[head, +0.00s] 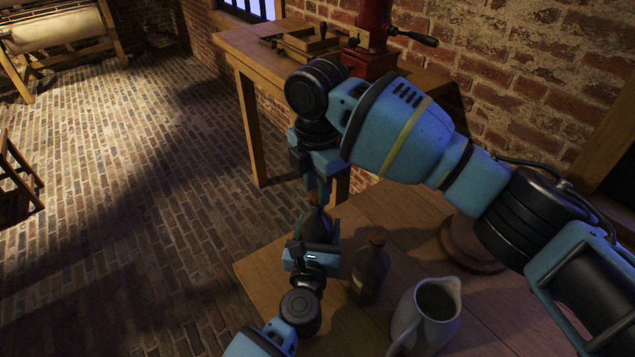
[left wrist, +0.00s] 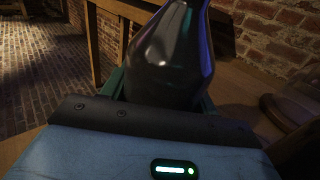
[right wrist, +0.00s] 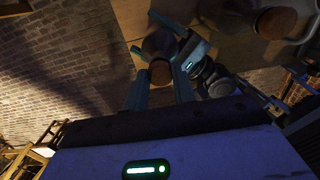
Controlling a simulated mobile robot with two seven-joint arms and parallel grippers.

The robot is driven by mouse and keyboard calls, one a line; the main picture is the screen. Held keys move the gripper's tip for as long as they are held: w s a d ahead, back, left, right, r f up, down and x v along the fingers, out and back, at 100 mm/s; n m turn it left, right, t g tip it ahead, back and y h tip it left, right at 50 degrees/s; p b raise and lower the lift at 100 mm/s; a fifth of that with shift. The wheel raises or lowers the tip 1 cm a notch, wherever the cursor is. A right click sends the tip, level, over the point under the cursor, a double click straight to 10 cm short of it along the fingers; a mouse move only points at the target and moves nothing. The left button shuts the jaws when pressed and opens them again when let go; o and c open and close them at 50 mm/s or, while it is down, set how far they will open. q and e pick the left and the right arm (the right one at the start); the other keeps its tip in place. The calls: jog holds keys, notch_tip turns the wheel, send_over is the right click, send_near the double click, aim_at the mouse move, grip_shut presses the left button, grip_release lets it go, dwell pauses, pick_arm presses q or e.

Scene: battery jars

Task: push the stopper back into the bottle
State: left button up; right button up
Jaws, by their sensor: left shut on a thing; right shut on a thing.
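A dark glossy bottle (head: 316,228) stands upright in my left gripper (head: 314,250), which is shut on its body. The bottle fills the middle of the left wrist view (left wrist: 170,62), its top cut off by the frame. My right gripper (head: 320,192) points down directly above the bottle. In the right wrist view, a round brown stopper (right wrist: 160,72) sits between the fingertips of the right gripper, which is shut on it. The bottle's shoulder (right wrist: 158,42) shows just beyond the stopper. I cannot tell whether the stopper's lower end is inside the neck.
A second dark bottle with a brown top (head: 371,268) stands on the wooden table (head: 262,280), close right of my left gripper. A grey pitcher (head: 426,312) stands in front of it. A round wooden base (head: 470,243) lies behind. A workbench (head: 250,45) stands at the back.

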jog(key=shift+f, duration=0.25)
jog(key=o, duration=1)
notch_tip(320, 180, up, 12)
pick_arm(q)
jog(key=o, duration=1.5)
jog(key=shift+c, duration=0.2)
